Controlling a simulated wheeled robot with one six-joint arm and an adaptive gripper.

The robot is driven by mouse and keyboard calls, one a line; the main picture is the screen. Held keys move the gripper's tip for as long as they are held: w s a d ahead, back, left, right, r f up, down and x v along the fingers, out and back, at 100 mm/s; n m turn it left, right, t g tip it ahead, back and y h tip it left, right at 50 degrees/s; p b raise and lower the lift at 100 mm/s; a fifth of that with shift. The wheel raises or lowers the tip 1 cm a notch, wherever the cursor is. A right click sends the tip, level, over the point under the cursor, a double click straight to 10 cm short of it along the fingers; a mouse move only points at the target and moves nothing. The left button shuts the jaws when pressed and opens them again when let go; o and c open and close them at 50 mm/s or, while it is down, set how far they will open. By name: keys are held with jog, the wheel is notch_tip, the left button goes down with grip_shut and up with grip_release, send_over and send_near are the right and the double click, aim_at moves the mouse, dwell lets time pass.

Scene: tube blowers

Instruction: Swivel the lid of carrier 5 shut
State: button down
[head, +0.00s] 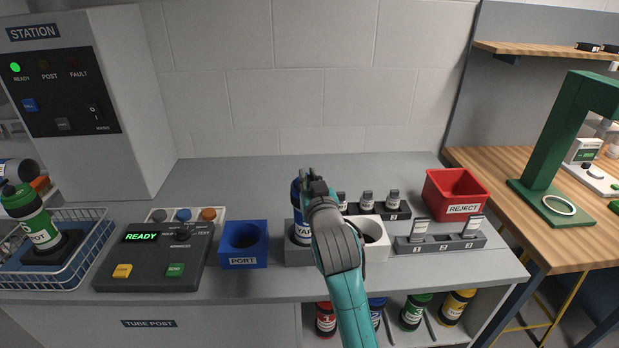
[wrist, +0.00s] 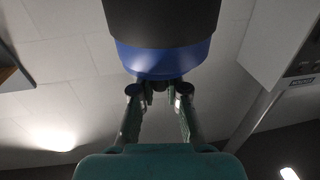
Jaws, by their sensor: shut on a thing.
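A blue carrier (head: 297,228) with a white label reading "YAR" stands upright in a grey holder (head: 293,254) on the bench. My gripper (head: 315,181) is at the carrier's top and hides its right side and most of its lid. In the wrist view the fingers of my gripper (wrist: 159,92) are close together against the edge of the blue part (wrist: 165,60), with a black part (wrist: 160,20) beyond it. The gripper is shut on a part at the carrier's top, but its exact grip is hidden. No carrier number is legible, and the lid's angle cannot be told.
A blue PORT block (head: 243,258) and a control box showing READY (head: 150,265) stand to the left. A white holder (head: 376,250), racks of small vials (head: 440,244) and a red REJECT bin (head: 457,195) stand to the right.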

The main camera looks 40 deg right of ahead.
jog(key=shift+w+a+m+g+h, duration=0.15)
jog(key=shift+a+m+g+h, duration=0.1)
jog(key=shift+m+g+h, duration=0.35)
jog(key=shift+h, duration=0.4)
jog(key=c, duration=1.2)
grip_release()
jog(key=shift+o, duration=0.2)
jog(key=v, duration=1.2)
